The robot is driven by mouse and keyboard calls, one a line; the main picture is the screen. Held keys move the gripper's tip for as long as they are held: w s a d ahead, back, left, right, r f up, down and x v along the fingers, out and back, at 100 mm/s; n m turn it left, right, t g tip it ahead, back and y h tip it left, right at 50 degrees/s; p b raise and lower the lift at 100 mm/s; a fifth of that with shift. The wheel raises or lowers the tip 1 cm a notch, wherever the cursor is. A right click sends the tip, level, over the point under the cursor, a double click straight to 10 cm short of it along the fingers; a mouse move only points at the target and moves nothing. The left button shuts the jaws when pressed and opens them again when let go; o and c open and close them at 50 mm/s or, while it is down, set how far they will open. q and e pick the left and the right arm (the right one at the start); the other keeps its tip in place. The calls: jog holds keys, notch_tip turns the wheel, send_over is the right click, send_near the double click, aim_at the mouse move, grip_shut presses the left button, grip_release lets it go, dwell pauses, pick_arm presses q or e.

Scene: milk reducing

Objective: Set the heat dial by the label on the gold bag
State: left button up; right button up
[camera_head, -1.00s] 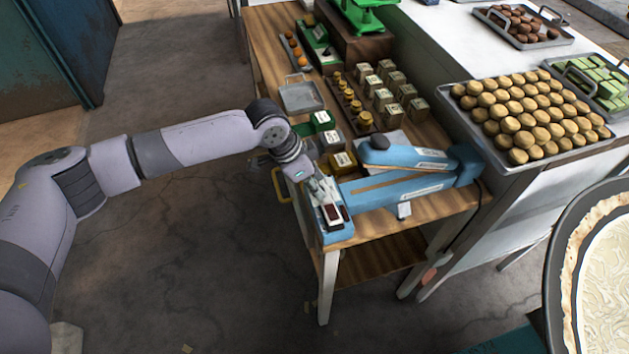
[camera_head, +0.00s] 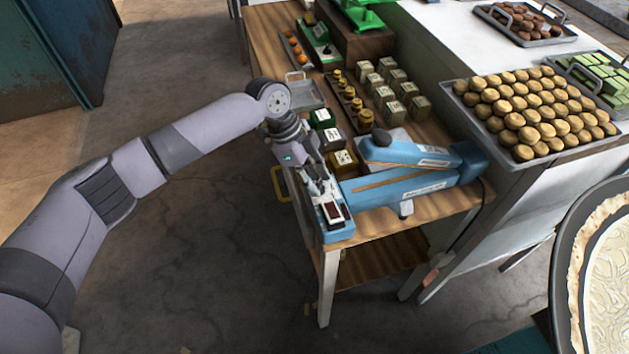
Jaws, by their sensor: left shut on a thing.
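A blue heat sealer (camera_head: 400,186) with a raised arm lies across the near end of the wooden table. A dark red switch (camera_head: 333,211) shows on its front left end. My left gripper (camera_head: 322,189) points down onto the sealer's top just behind this switch. It is shut on what appears to be the heat dial, which the fingers hide. The gold bag (camera_head: 342,160) stands just behind the sealer, beside my gripper, with a pale label on top too small to read. Green and dark bags (camera_head: 323,118) stand behind it. My right gripper is not in view.
A tray of round cookies (camera_head: 472,110) is on the right counter. The floor left of the table is clear.

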pick_arm(q)
jog(key=shift+w+m+g+b, duration=0.15)
jog(key=shift+m+g+b, duration=0.4)
jog(key=shift+m, duration=0.65)
jog(key=shift+r, duration=0.1)
jog(key=o, duration=0.9)
jog(key=v, duration=1.2)
jog(key=shift+d, duration=0.15)
